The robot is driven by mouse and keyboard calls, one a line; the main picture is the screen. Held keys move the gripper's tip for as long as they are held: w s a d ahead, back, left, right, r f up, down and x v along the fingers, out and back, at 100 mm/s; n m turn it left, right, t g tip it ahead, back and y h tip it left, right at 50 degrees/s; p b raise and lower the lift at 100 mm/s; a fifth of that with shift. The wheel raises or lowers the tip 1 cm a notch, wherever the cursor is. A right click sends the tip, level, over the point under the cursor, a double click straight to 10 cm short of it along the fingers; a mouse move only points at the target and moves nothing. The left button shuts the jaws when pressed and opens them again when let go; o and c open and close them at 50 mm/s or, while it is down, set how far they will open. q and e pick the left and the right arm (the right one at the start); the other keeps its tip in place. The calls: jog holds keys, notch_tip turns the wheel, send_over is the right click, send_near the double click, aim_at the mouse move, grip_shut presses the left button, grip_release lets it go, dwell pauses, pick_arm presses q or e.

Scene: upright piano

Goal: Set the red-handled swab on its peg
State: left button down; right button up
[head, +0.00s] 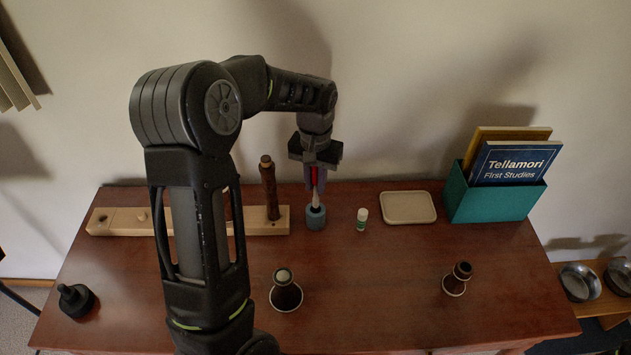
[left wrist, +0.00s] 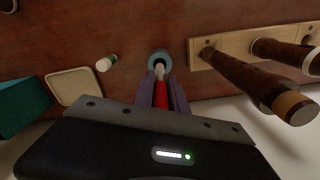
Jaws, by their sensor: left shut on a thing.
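My left gripper (head: 315,180) points down and is shut on the red handle of the swab (head: 314,174). The swab hangs upright, its pale lower part (head: 316,198) reaching the mouth of a small blue-grey cup (head: 316,219). I cannot tell whether its tip is inside the cup or just above it. In the left wrist view the red handle (left wrist: 161,94) sits between the fingers, with the round cup (left wrist: 159,62) beyond. A pale wooden rack (head: 262,226) stands left of the cup; a short light peg (head: 142,216) shows on it. My left arm hides part of the rack.
A dark wooden tube (head: 269,188) stands on the rack, close left of the gripper. A small white-green tube (head: 361,219), a beige tray (head: 408,208) and a teal book box (head: 494,198) are to the right. Two dark flared pieces (head: 285,291) (head: 457,279) stand nearer the front.

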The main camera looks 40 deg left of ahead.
aim_at(316, 198)
pick_arm(q)
jog(key=shift+f+b, duration=2.25)
jog(key=shift+f, duration=1.05)
dwell(1.9)
jog(key=c, duration=1.3)
grip_release()
jog(key=shift+r, duration=0.2)
notch_tip(316, 198, up, 8)
jog(key=shift+f, duration=0.25)
